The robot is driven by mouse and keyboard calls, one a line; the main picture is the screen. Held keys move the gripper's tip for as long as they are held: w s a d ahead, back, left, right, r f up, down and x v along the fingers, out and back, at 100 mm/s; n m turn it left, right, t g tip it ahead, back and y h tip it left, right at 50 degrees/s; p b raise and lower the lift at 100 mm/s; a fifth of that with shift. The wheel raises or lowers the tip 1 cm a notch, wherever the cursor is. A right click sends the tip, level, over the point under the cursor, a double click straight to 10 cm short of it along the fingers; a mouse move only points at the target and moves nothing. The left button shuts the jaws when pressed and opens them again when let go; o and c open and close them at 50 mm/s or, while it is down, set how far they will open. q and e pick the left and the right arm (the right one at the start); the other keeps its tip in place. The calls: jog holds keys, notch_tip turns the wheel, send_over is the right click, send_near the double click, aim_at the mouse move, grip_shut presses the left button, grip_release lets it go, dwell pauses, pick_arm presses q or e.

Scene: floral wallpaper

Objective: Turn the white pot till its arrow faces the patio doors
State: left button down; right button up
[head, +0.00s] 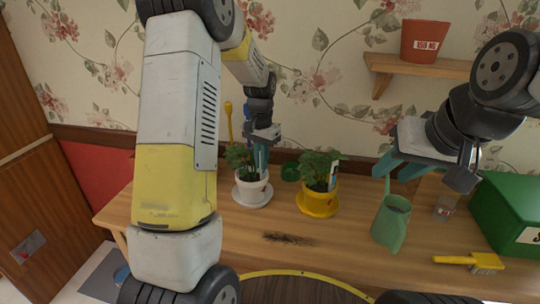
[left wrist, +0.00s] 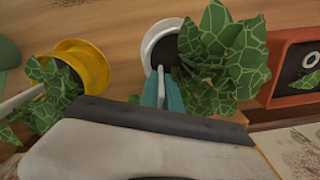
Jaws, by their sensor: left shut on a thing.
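The white pot (head: 252,192) stands in its white saucer (head: 263,204) on the wooden table, with a leafy plant in it. In the left wrist view the white pot (left wrist: 151,42) shows its rim and dark soil. My left gripper (head: 261,160) reaches down at the pot from behind. Its teal fingers (left wrist: 163,90) are closed at the pot's rim, partly hidden by leaves. I cannot make out an arrow on the pot, nor any patio doors. My right gripper (head: 400,168) is open and empty above the green watering can (head: 391,228).
A yellow pot (head: 318,203) with a plant and label stands close right of the white pot. A green box (head: 510,215), a glass jar (head: 444,207) and a yellow brush (head: 470,261) are at the right. An orange planter (left wrist: 291,62) shows in the wrist view.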

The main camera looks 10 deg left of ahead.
pick_arm(q)
jog(key=n, duration=0.2)
jog(key=w+n, duration=0.1)
jog(key=n, duration=0.1)
jog(key=shift+a, duration=0.25)
jog(key=n, duration=0.3)
jog(key=w+a+n, duration=0.1)
jog(key=shift+r, duration=0.1)
jog(key=shift+f, duration=0.25)
jog(key=c, duration=1.5)
grip_release()
jog(key=shift+s, duration=0.1)
jog(key=shift+r, duration=3.9)
